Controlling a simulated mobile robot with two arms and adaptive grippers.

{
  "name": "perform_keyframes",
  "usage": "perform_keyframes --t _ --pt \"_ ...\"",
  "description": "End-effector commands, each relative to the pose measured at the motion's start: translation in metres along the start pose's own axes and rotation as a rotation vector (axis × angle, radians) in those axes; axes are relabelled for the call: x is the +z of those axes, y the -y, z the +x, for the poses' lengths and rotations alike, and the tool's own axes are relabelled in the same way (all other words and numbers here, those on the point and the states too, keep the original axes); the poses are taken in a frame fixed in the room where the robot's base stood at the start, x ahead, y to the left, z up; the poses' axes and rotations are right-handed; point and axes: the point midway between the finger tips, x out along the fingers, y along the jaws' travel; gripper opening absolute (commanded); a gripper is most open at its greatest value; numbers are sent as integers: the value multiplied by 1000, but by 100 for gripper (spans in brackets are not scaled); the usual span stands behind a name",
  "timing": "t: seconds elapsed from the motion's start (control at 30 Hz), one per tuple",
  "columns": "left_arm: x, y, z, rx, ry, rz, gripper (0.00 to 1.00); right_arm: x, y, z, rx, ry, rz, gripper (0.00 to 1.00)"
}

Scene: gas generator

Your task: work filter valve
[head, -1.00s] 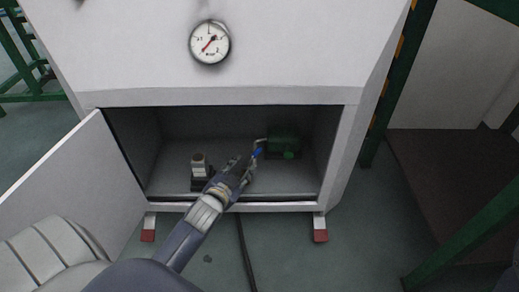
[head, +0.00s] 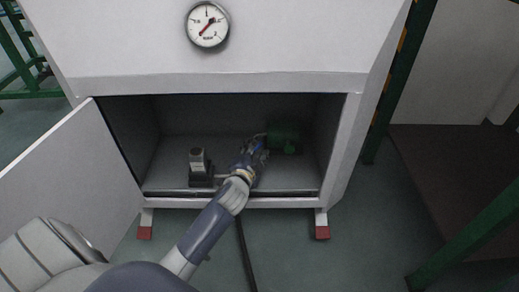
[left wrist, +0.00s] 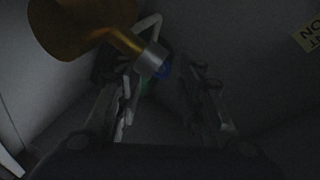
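My left gripper (head: 256,146) reaches into the open cabinet, just left of a green motor-like unit (head: 284,138). In the left wrist view my left gripper (left wrist: 163,80) has its two fingers apart. The wrist view is very dark. My right gripper is not in view.
The cabinet (head: 220,84) has its door (head: 75,180) open to the left. A pale cylinder on a dark base (head: 198,162) stands left of my gripper. A pressure gauge (head: 207,24) is above. A green post (head: 385,90) stands at the right.

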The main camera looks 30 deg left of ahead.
Motion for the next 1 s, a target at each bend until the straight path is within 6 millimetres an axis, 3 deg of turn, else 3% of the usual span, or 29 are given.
perform_keyframes --t 0.07,0.23,0.63,0.8,1.0 --pt "2 -2 14 -2 -1 3 35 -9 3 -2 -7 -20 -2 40" --pt "1 -2 31 -1 0 1 35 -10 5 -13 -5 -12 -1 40" --pt "0 0 37 1 1 -1 35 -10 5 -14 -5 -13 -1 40" --pt "0 0 37 0 1 -1 0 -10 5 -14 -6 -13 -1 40" --pt "0 0 37 1 0 -1 0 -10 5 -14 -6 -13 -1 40"
